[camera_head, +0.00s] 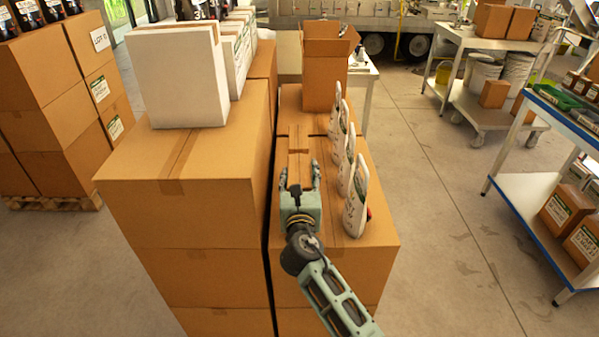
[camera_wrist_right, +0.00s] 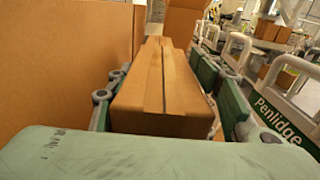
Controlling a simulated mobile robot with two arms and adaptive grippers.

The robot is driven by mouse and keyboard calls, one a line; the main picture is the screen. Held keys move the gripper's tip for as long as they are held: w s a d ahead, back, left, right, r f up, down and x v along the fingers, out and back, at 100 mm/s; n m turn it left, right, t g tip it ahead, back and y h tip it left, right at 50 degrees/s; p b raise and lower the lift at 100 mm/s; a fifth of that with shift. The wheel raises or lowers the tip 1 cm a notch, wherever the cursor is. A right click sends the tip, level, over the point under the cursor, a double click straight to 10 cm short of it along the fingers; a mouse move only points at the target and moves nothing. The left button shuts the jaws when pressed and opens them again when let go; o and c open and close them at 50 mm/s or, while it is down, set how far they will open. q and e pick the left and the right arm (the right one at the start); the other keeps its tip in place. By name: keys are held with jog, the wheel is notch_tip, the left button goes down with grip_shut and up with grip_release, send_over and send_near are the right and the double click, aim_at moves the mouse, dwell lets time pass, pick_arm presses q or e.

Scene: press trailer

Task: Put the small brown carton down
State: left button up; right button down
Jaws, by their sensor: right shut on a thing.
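The small brown carton (camera_wrist_right: 165,85) lies between the two fingers of my right gripper (camera_head: 301,178), which is shut on it. In the head view the carton (camera_head: 299,160) shows beyond the gripper, over the top of the lower stack of large brown cartons (camera_head: 376,236). The wrist view shows its taped top and near end, with a finger along each side. I cannot tell whether its underside touches the stack. My left gripper is not in view.
A row of white jugs (camera_head: 354,203) stands close on the right of the gripper. A taller carton stack (camera_head: 190,190) with a white box (camera_head: 178,80) rises on the left. An open carton (camera_head: 325,68) stands behind. Open floor (camera_head: 440,230) lies to the right.

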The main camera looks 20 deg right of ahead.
jog(key=shift+f, duration=0.7)
jog(key=shift+w+a, duration=0.1)
jog(key=shift+f, duration=0.1)
jog(key=c, duration=0.8)
grip_release()
jog(key=shift+f, duration=0.2)
jog(key=shift+c, duration=0.2)
